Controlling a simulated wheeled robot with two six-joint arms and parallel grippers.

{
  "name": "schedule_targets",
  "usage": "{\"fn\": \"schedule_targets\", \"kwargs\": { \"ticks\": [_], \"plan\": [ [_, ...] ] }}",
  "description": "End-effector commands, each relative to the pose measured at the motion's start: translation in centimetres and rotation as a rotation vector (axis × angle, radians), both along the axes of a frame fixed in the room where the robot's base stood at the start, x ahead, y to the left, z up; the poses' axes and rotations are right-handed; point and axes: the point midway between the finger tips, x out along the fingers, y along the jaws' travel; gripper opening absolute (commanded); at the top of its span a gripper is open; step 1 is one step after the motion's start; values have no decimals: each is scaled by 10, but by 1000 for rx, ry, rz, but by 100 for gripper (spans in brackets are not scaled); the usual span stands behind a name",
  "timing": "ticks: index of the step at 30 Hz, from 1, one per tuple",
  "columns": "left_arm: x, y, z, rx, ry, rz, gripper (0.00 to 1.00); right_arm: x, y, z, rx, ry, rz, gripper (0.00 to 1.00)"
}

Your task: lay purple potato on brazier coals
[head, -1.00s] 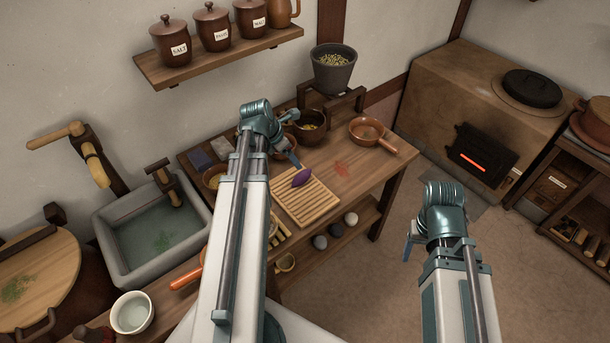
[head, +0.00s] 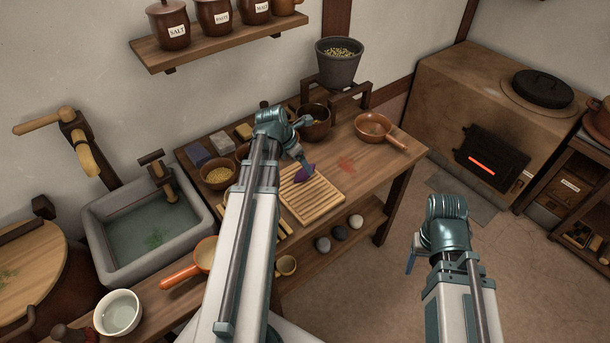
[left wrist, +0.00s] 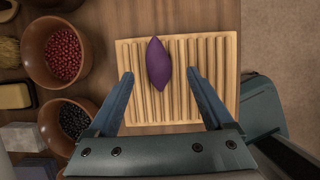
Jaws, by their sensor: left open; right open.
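The purple potato (left wrist: 158,63) lies on a slatted wooden board (left wrist: 222,45) on the workbench. In the head view the potato (head: 304,173) is partly covered by my left gripper (head: 302,163). In the left wrist view my left gripper (left wrist: 160,77) is open, with its fingertips on either side of the potato's near half and a gap on both sides. My right gripper (head: 411,262) is open and empty over the floor, right of the bench. I see no open brazier coals; a red glow (head: 482,165) shows in the dark door of a clay stove (head: 440,95).
Bowls of red berries (left wrist: 62,58) and dark berries (left wrist: 72,120) stand left of the board. An orange pan (head: 374,126) and a grey pot (head: 339,68) are at the bench's back. A stone sink (head: 105,250) is at left. Floor between bench and stove is clear.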

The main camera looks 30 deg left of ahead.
Motion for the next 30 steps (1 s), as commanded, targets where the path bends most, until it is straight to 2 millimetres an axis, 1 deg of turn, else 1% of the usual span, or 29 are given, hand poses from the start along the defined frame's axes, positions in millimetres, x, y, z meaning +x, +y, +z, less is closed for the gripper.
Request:
{"fn": "schedule_targets", "kwargs": {
  "ticks": [9, 12, 15, 21, 23, 27, 29, 30],
  "plan": [
    [9, -1, -38, 0, 0, -1, 85, 0, 0, -38, 0, 0, 0, 66],
    [13, -2, -47, 0, 0, -1, 85, 0, 0, -47, 0, 0, 1, 66],
    [14, -3, -49, 0, 0, 0, 85, 0, 0, -49, 0, 0, 1, 66],
    [14, -3, -47, 0, 0, 0, 85, 0, 0, -47, 0, 0, 1, 66],
    [14, -3, -47, 0, 0, 0, 76, 0, 0, -47, 0, 0, 1, 66],
    [14, -3, -47, 0, 0, 0, 51, 0, 0, -47, 0, 0, 1, 66],
    [14, -3, -47, 0, 0, 0, 40, 0, 0, -47, 0, 0, 1, 66],
    [14, -3, -47, 0, 0, 0, 33, 0, 0, -47, 0, 0, 1, 66]
  ]
}}
